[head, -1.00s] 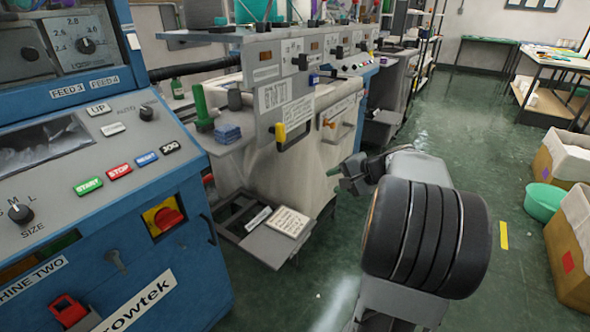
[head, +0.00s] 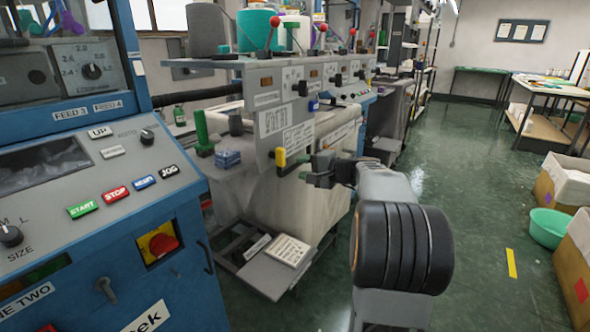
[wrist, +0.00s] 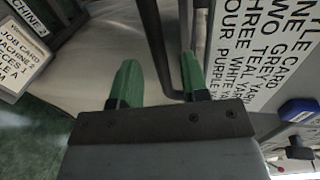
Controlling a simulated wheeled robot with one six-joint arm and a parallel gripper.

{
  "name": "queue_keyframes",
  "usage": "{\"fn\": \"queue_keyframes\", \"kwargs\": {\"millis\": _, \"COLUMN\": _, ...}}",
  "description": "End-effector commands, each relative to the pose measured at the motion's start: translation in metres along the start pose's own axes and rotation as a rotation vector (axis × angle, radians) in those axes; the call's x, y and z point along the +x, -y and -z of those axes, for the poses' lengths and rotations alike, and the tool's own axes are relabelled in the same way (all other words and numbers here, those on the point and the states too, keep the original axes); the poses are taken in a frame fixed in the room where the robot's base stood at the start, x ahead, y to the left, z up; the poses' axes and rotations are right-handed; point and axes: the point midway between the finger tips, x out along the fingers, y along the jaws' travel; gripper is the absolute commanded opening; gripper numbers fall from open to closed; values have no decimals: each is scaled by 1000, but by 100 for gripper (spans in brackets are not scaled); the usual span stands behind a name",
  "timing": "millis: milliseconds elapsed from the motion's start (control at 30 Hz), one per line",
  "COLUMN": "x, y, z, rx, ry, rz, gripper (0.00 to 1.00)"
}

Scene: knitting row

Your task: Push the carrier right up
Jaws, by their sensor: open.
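The grey upright plate (head: 265,100) of the knitting machine carries a small yellow part (head: 281,158) at its lower edge, beside a dark bent handle (head: 290,169). I cannot tell for sure which part is the carrier. My gripper (head: 306,168) is open at the handle, just right of the yellow part, and partly hides it. In the wrist view my green fingertips (wrist: 158,78) are apart. The dark U-shaped handle (wrist: 156,45) runs down between them and bends by the right finger. I cannot tell whether they touch.
A printed yarn label (wrist: 255,45) is on the plate close by the right finger. A blue control cabinet (head: 100,220) stands at left. A job card (head: 288,250) lies on a low shelf. Green floor (head: 470,190) is free at right, with a teal basin (head: 549,227) and boxes.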

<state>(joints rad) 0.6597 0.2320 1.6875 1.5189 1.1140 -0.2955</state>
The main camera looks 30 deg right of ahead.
Motion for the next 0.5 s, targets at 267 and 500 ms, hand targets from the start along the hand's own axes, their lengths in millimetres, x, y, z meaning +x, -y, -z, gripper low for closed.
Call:
{"fn": "queue_keyframes", "kwargs": {"millis": 267, "x": 29, "y": 0, "z": 0, "rx": 0, "ry": 0, "rz": -1, "gripper": 41}}
{"fn": "queue_keyframes", "kwargs": {"millis": 500, "x": 35, "y": 0, "z": 0, "rx": 1, "ry": 1, "rz": -1, "gripper": 41}}
